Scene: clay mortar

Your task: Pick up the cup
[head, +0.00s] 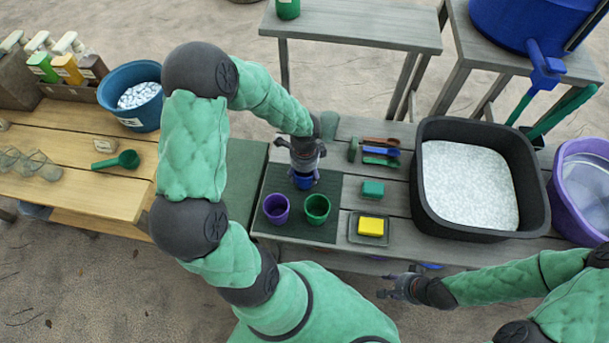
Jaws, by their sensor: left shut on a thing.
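A blue cup (303,182) is at the upper part of the dark mat (331,185), partly hidden under my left gripper. My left gripper (304,172) points down and is shut on the blue cup. I cannot tell whether the cup touches the mat. A purple cup (276,208) and a green cup (317,208) stand upright on the mat just in front. My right gripper (388,286) is off the table's front edge, at the lower right, empty; its fingers are too small to read.
Several scoops (380,151) lie farther back. A large black tub (532,183) of white grains stands right. A blue bucket (124,104) is at left.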

